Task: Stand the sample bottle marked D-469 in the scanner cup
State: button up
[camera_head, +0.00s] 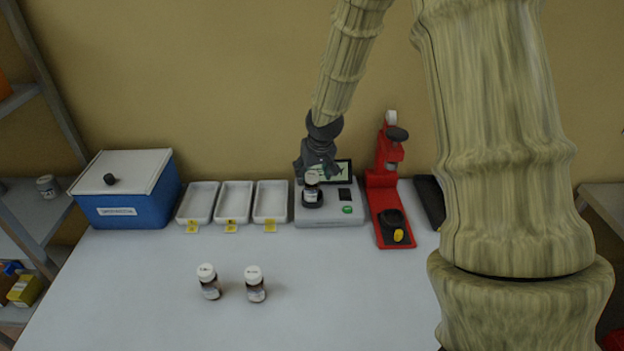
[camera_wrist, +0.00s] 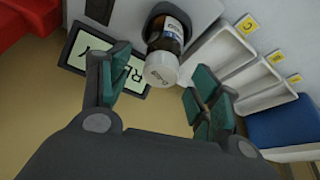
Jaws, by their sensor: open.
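A brown sample bottle (camera_head: 312,190) with a white cap stands in the dark scanner cup (camera_head: 312,202) on the grey scanner (camera_head: 331,218). In the wrist view the bottle (camera_wrist: 166,42) shows a white label and small print on its cap, upside down and too small to read for certain. My gripper (camera_head: 318,166) is right behind and above the bottle. In the wrist view its green-padded fingers (camera_wrist: 162,88) are spread apart, one on each side of the cap, with a gap visible. The bottle's base is hidden in the cup.
Two more white-capped bottles, a left one (camera_head: 209,281) and a right one (camera_head: 255,284), stand on the front table. Left of the scanner are three white trays (camera_head: 234,219) with yellow tags and a blue box (camera_head: 130,208). A red device (camera_head: 390,190) stands close on the right.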

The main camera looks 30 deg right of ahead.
jog(key=v, duration=0.6)
jog(key=shift+b, duration=0.45)
jog(key=shift+s, duration=0.1)
